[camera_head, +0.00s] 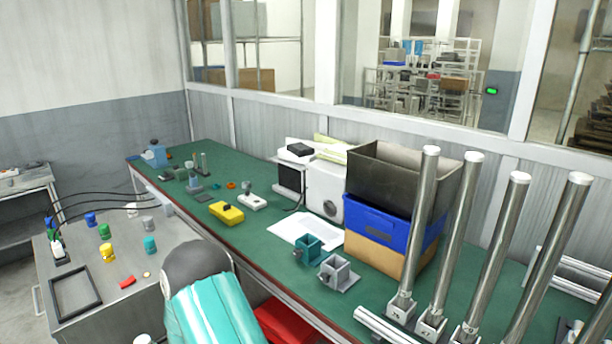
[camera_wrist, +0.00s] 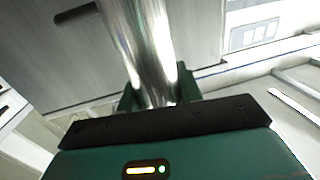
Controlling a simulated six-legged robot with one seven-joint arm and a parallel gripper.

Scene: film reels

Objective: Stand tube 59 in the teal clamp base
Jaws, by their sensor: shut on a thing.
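In the wrist view my gripper (camera_wrist: 158,92) is shut on a shiny metal tube (camera_wrist: 140,35), with a green finger on each side of it. No number shows on the held tube, so I cannot tell whether it is tube 59. The teal clamp base (camera_head: 308,247) stands on the green bench top in the head view, with nothing standing in it. I cannot make out my gripper or the held tube in the head view. The tube's lower end is hidden.
Several metal tubes (camera_head: 415,230) stand in a row at the right, some above number tags. A grey clamp base (camera_head: 338,273) sits right beside the teal one. A white sheet (camera_head: 300,231), a blue bin (camera_head: 375,225) and a yellow device (camera_head: 227,212) are nearby on the green bench (camera_head: 270,258).

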